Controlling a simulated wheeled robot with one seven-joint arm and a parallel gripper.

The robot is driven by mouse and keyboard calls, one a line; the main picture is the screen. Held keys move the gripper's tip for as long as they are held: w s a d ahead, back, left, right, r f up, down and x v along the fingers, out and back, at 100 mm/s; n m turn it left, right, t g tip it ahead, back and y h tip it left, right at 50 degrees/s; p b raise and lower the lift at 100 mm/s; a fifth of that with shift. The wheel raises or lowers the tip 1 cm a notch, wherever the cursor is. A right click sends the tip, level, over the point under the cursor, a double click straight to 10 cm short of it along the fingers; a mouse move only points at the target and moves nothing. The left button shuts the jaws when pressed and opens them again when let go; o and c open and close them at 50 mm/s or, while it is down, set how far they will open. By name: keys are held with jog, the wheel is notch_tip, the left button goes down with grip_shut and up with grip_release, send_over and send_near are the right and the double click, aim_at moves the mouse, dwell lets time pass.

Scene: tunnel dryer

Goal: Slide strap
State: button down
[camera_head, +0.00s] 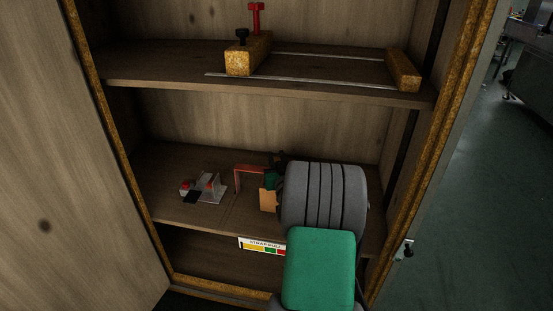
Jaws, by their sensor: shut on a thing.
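A thin red-orange strap-like piece (250,167) stands on the middle shelf of the open cabinet, bent like an upside-down L. My gripper (271,180) is at its right end, in front of my grey ribbed wrist. The gripper looks shut on this piece; the fingertips are small, dark and partly hidden. An orange block (268,199) and a small green part show right at the gripper; I cannot tell how they join. A label (262,246) reading "STRAP PULL", with yellow, green and red fields, is on the front below the shelf.
A small metal fixture (204,188) with red and black parts sits left on the middle shelf (165,160). The upper shelf holds two yellow-brown blocks (248,54) (403,70) joined by rails, with red and black knobs. The cabinet door (70,160) stands open at left.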

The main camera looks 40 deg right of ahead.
notch_tip(320, 180, up, 17)
jog(key=p, duration=0.8)
jog(key=shift+r, duration=0.15)
jog(key=c, duration=1.2)
grip_release()
jog(key=shift+c, duration=0.2)
jog(key=shift+s, duration=0.15)
jog(key=p+v, duration=0.1)
jog(key=v, duration=0.6)
jog(key=shift+s+a, duration=0.2)
jog(key=shift+s, duration=0.1)
